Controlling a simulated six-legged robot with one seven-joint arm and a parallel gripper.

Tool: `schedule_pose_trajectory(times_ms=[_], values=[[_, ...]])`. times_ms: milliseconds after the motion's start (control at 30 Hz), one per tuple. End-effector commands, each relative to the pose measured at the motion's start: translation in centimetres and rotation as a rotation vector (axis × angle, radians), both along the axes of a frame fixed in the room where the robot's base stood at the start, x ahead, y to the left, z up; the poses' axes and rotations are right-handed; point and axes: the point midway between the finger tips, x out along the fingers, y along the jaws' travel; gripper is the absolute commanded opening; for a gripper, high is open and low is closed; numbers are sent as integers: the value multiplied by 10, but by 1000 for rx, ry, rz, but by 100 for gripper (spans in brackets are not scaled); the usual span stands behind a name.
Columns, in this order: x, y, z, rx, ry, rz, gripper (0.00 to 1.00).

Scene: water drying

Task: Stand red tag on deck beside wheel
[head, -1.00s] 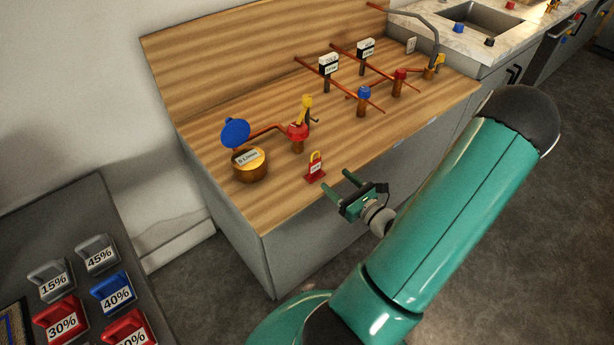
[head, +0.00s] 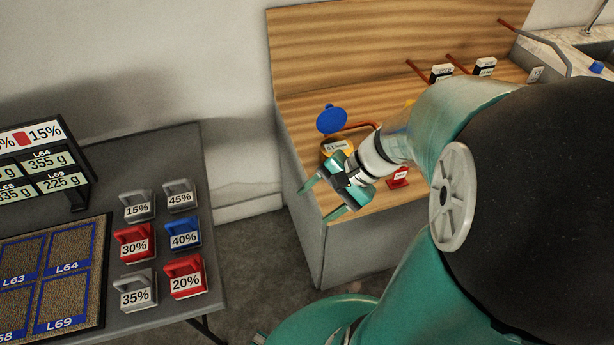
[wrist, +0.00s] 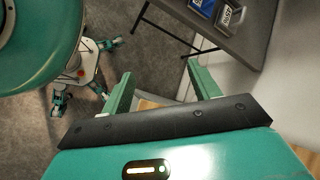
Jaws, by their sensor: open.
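The red tag (head: 398,178), with a white label, is on the wooden deck (head: 300,112) near its front edge. My arm covers its upper part, so its yellow loop is hidden. The red wheel seen earlier on the copper pipe is hidden behind my arm. My gripper (head: 321,201) is open and empty, left of the tag, by the deck's front left corner. In the wrist view its two green fingers (wrist: 158,75) are apart with nothing between them.
A brass pot (head: 336,147) with a raised blue lid (head: 332,119) stands just behind my gripper. A grey table (head: 172,160) at left carries several percent-marked blocks and a mat (head: 105,270). Floor shows between table and deck cabinet.

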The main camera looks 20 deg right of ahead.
Motion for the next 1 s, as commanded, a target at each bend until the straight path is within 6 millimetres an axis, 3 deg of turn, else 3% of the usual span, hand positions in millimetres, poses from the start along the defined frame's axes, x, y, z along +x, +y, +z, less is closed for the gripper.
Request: schedule_pose_trajectory(times_ms=[100,300,533,667,1000], values=[[-10,19,24,-226,-82,223,61],[-23,36,69,-578,-274,531,61],[-31,45,119,-859,-504,738,61],[-32,46,129,-911,-551,769,61],[-32,45,129,-913,-550,770,61]])
